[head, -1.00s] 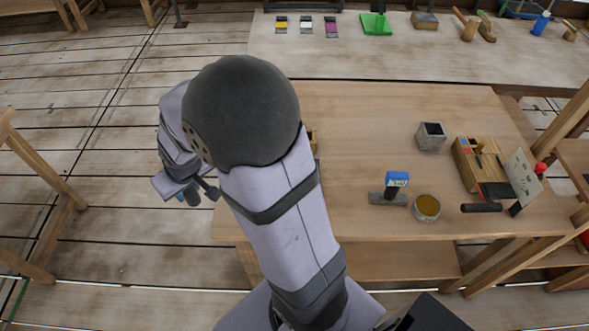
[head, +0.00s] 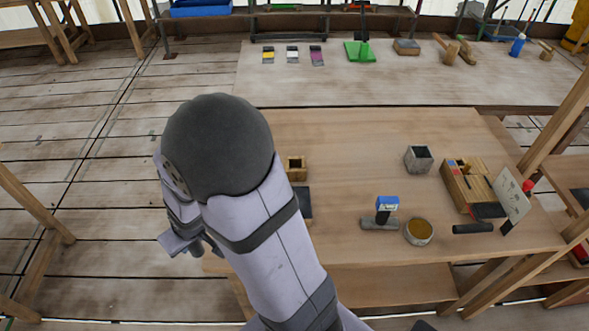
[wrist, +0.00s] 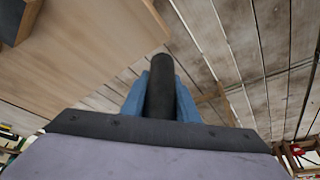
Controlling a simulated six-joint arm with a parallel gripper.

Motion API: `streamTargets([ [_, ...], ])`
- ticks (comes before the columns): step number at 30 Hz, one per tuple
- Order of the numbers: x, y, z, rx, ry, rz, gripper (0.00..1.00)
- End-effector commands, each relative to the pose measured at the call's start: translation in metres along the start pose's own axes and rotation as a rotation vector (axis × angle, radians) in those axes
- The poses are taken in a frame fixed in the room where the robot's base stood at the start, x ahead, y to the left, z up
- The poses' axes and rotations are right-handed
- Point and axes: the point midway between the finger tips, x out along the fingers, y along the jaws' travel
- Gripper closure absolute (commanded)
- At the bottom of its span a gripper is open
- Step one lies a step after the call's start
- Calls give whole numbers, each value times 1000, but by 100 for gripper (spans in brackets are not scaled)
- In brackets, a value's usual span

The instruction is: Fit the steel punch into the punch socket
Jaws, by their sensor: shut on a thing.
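My gripper (wrist: 160,82) has blue fingers and is shut on a dark round bar, the steel punch (wrist: 160,70), which points away from the wrist view. In the head view my arm hides most of the gripper, which is off the table's left side, and the punch cannot be made out. In the wrist view it is over the plank floor, beside the table edge. I cannot tell for sure which thing is the punch socket. A small wooden block (head: 296,162) with a square hole stands on the table just right of my arm, partly beside a dark flat piece.
The wooden table (head: 345,140) also holds a grey square-holed block (head: 418,158), a wooden rack (head: 458,190), a blue-topped stand (head: 386,205), a round yellow-brown pot (head: 419,231) and a dark cylinder (head: 473,228). The table's middle is mostly clear.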

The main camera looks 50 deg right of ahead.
Motion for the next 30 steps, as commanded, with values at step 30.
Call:
streamTargets([
  [30,13,58,-31,182,5,78,100],
])
